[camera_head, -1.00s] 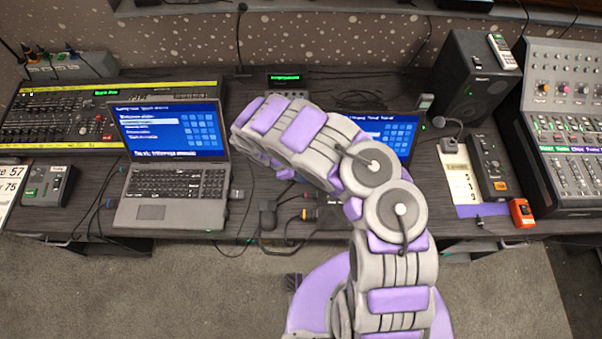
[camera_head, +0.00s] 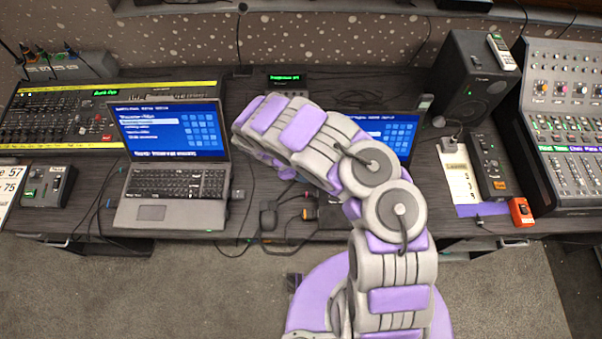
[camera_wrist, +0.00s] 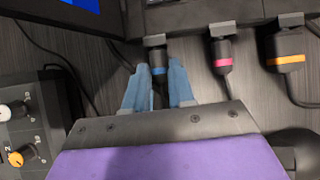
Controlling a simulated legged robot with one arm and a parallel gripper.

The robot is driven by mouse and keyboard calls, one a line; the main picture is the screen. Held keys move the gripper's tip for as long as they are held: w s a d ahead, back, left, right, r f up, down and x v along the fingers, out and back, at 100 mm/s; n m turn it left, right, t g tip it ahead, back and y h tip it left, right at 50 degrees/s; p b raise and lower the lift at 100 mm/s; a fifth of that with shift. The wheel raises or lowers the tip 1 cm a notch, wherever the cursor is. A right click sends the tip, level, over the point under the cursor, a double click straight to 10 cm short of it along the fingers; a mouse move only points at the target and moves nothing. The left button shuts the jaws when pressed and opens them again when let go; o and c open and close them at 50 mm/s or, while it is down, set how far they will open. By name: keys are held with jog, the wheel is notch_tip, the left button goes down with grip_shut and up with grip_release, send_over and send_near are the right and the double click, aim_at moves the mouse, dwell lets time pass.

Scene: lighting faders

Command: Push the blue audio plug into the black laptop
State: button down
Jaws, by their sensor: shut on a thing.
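The black laptop (camera_head: 388,128) is partly hidden behind my arm in the head view. Its dark side edge (camera_wrist: 190,24) runs across the top of the wrist view. My gripper (camera_wrist: 158,88) has its two blue-grey fingers on either side of the blue-banded audio plug (camera_wrist: 158,70) and is shut on it. The plug points up at the laptop's edge, and its grey head (camera_wrist: 154,41) is at that edge. I cannot tell how deep it sits. In the head view my arm hides the gripper and the plug.
A pink-banded plug (camera_wrist: 222,62) and an orange-banded plug (camera_wrist: 286,60) stand to the right along the same edge, close to my right finger. A knob box (camera_wrist: 28,130) lies at lower left. Cables cross the table. A grey laptop (camera_head: 180,184) stands farther left.

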jog(key=c, duration=0.9)
grip_release()
jog(key=shift+d, duration=0.25)
jog(key=shift+o, duration=0.2)
jog(key=shift+a, duration=0.15)
jog(key=shift+a+r, duration=0.35)
jog(key=p+v, duration=0.2)
jog(key=v, duration=1.4)
jog(key=shift+r+p, duration=0.2)
jog(key=shift+p, duration=0.1)
